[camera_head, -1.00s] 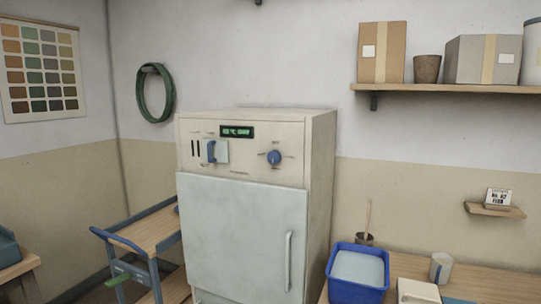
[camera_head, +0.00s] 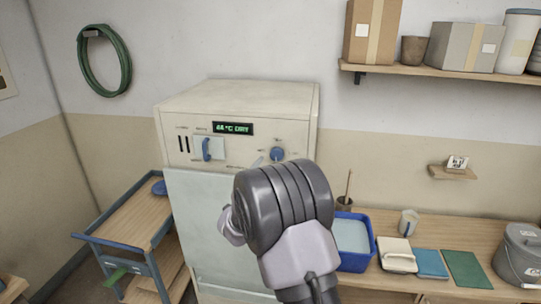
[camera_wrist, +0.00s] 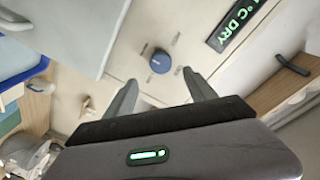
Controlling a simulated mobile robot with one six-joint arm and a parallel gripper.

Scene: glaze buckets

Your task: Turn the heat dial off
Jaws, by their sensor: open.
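The heat dial, a round blue knob (camera_head: 277,154), sits on the upper right of the cream drying cabinet's front panel (camera_head: 235,168). The same dial shows in the wrist view (camera_wrist: 160,62), with small marks around it. Its exact setting is too small to read. My gripper (camera_wrist: 160,90) is open and empty, its fingers apart just short of the dial and roughly in line with it. In the head view my dark wrist hides most of the gripper and part of the cabinet door. A lit green display (camera_head: 233,128) reads a temperature and "DRY".
A blue lever (camera_head: 206,149) on a pale plate is left of the dial. A wooden-topped cart (camera_head: 130,222) stands at the left. A bench at the right holds a blue tub (camera_head: 352,240), a cup (camera_head: 408,222) and a grey bucket (camera_head: 519,255).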

